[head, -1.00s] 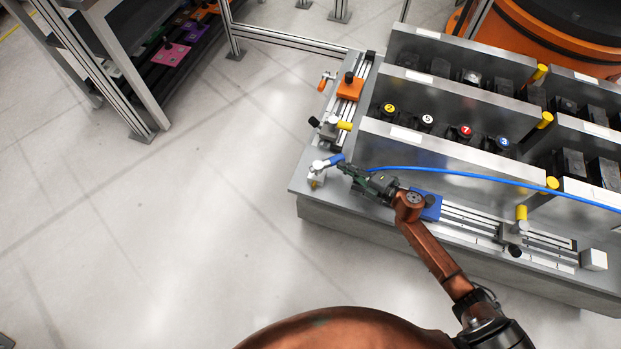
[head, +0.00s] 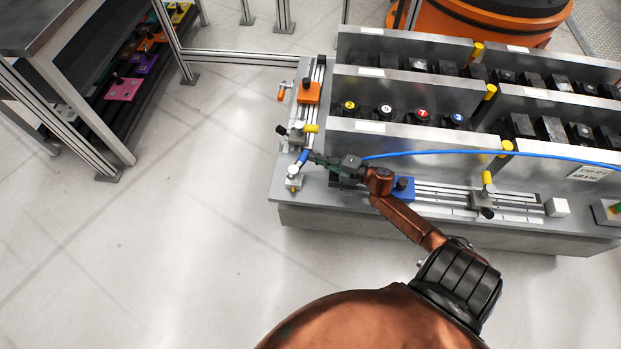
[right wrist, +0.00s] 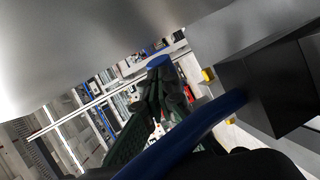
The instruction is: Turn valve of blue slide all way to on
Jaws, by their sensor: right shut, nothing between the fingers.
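The blue valve handle (head: 304,156) sits on a small silver valve (head: 294,178) at the left front corner of the metal bench. The handle slants up and right, toward the back of the bench. My right gripper (head: 313,158) is shut and empty, its tips right beside the handle; I cannot tell if they touch it. In the right wrist view, the closed fingers (right wrist: 160,84) point at the blue handle (right wrist: 158,61), which shows just beyond the tips. The blue slide block (head: 403,188) sits on the front rail, partly behind my arm. My left gripper is out of view.
A blue hose (head: 450,153) runs right from near my gripper. An orange slide block (head: 309,92) sits on the left rail. Metal walls (head: 420,139) rise close behind my gripper. The floor (head: 150,240) left of the bench is clear.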

